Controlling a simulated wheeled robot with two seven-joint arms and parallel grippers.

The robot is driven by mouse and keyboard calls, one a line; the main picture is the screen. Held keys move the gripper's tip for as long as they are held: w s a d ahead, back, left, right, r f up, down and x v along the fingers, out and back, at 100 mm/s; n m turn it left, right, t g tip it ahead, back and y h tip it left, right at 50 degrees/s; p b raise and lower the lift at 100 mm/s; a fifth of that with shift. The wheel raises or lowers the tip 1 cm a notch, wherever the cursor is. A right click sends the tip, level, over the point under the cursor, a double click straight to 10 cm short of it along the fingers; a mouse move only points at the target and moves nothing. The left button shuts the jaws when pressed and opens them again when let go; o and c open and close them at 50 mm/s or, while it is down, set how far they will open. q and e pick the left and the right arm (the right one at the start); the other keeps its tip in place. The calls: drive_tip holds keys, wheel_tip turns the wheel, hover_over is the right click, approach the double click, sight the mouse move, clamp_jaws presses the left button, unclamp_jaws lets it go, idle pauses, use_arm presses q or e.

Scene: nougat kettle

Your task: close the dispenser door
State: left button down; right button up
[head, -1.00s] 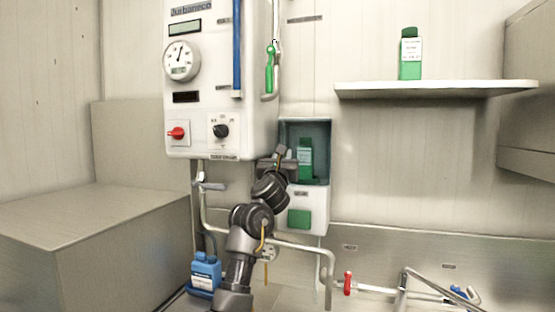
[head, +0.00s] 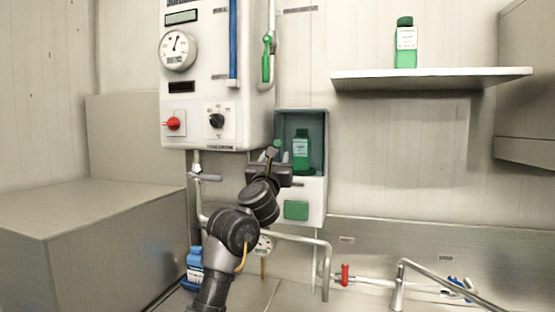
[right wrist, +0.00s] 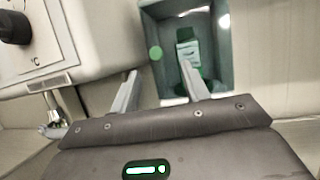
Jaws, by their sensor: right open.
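The dispenser (head: 313,201) is a white wall box with a dark teal compartment open to view and a green square below it. A green bottle (head: 302,148) with a pale label stands inside; it also shows in the right wrist view (right wrist: 189,52). A round green spot (right wrist: 155,52), perhaps a knob, shows at the compartment's left side; I cannot make out the door panel clearly. My right gripper (head: 272,152) is open and empty, in front of the compartment's lower left. Its spread fingers (right wrist: 160,68) point toward the compartment. My left gripper is out of view.
A white control box (head: 215,80) with gauge, knobs and a blue tube hangs just left of the dispenser, close to my gripper. Pipes (head: 300,240) run below. A shelf (head: 430,78) with another green bottle (head: 405,45) is at right. A blue bottle (head: 194,265) stands low behind my arm.

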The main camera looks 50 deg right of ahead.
drive_tip(key=shift+b+v, duration=0.35)
drive_tip(key=shift+v, duration=1.15)
